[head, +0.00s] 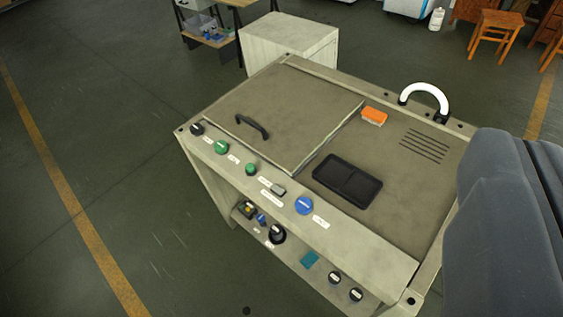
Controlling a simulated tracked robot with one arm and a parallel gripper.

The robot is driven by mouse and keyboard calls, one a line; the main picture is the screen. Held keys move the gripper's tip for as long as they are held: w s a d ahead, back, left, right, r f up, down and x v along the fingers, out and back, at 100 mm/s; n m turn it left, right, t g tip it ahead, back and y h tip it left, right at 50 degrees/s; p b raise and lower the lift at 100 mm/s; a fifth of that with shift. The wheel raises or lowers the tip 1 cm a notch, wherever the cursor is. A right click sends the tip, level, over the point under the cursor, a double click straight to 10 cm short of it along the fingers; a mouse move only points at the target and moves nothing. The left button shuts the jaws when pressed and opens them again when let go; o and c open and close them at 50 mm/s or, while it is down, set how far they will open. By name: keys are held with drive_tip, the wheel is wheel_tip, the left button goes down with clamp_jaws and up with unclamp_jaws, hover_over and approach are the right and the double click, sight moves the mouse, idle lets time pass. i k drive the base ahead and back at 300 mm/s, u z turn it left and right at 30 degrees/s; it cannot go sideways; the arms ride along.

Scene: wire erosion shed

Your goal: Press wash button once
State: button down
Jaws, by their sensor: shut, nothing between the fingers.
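A pale machine cabinet (395,255) with a brown-grey top fills the middle of the view. My gripper (524,145) is the dark grey shape at the right edge, partly cut off by the frame. It is shut and empty, and appears well right of these controls.
On top are a lid handle (252,127), an orange block (374,116), a black tray (347,183) and a white arched handle (426,93). The floor at left is clear.

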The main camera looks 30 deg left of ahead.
sight(250, 167)
drive_tip(key=z, duration=0.1)
drive_tip(key=i, duration=1)
drive_tip(key=u, duration=0.05)
